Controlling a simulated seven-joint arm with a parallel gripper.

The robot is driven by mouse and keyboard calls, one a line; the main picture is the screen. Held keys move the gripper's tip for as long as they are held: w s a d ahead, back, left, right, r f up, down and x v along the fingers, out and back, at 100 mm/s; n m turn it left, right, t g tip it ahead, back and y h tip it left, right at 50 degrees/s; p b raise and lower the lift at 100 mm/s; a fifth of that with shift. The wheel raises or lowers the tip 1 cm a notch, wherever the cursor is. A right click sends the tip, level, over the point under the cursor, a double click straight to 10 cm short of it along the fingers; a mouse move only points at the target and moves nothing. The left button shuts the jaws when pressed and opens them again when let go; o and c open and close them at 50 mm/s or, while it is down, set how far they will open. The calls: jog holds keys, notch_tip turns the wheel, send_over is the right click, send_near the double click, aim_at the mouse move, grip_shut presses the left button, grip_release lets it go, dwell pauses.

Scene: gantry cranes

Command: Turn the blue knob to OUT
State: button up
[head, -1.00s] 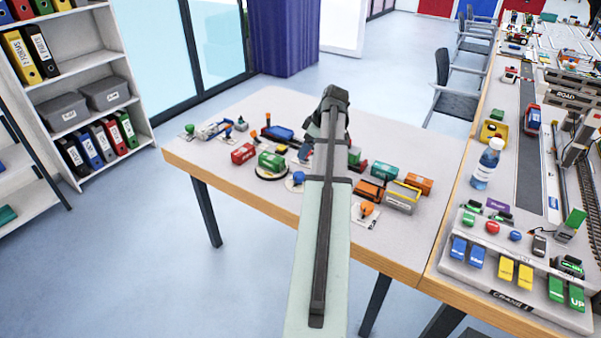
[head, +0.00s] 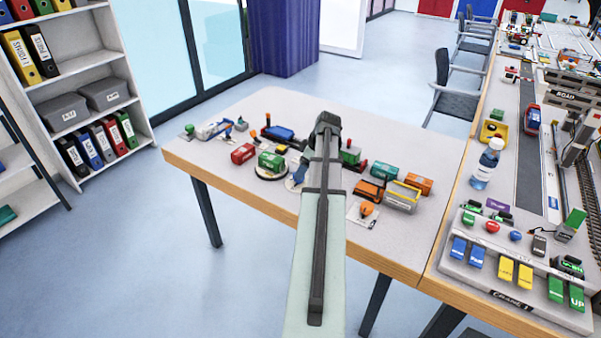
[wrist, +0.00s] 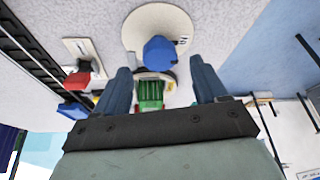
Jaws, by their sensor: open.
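The blue knob (wrist: 160,52) sits on a pale round plate (wrist: 140,18) in the wrist view, with small dark marks beside it. My gripper (wrist: 161,78) is open, with one finger to each side of the knob's line and nothing held between them. The fingertips look close to the knob but apart from it. Which mark the knob points to is too small to read. In the head view, my gripper hangs over the middle of the table and mostly covers the knob; part of its pale plate (head: 292,186) shows.
A green block (wrist: 150,94) lies between my fingers beyond the knob. In the head view, a green wagon (head: 270,160) stands on a round turntable to the left. An orange knob (head: 367,208) and several wagons are to the right. The table's front edge is near.

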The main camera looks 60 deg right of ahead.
jog(key=shift+x, duration=1.6)
jog(key=c, duration=1.1)
